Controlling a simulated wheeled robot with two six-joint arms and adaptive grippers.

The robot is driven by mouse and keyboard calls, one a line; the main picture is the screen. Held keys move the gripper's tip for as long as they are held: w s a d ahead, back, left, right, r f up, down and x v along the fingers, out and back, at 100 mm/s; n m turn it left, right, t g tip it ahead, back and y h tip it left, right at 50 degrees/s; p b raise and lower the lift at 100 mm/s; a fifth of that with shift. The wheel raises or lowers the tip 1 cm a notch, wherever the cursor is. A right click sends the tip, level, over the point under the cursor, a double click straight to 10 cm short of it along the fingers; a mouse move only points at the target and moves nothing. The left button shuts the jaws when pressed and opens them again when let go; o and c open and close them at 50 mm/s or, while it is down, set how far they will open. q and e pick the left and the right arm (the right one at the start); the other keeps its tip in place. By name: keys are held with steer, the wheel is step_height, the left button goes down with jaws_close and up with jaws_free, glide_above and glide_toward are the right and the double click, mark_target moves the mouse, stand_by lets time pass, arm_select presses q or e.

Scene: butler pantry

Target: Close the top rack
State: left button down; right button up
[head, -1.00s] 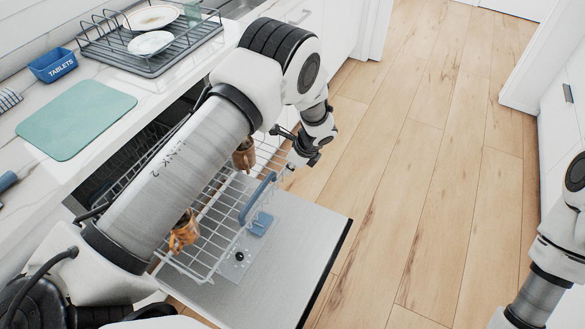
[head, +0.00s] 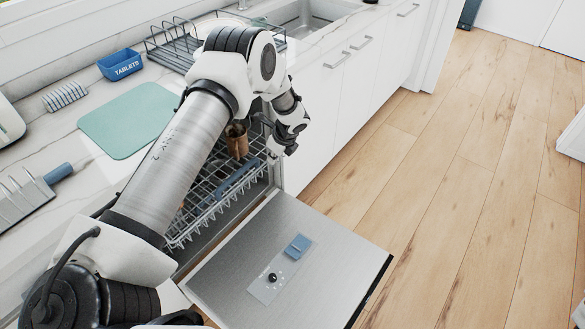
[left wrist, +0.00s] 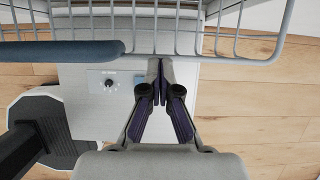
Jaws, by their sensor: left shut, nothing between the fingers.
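The dishwasher door (head: 330,262) is folded down flat. My left gripper (head: 284,149) is at the far front corner of the rack. In the left wrist view the shut, empty fingers (left wrist: 160,68) are at the rack's front wires (left wrist: 195,45), beside the blue handle (left wrist: 62,52); contact seems likely but is unclear. My right gripper is out of view.
White cabinets with bar handles (head: 336,60) stand beyond. The wooden floor at right is clear.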

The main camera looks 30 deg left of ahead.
arm_select(q)
steer(key=a, duration=0.5)
steer(key=a+b, duration=0.1)
steer(key=a, duration=0.2)
steer(key=shift+w+a, duration=0.2)
steer(key=shift+w, duration=0.1)
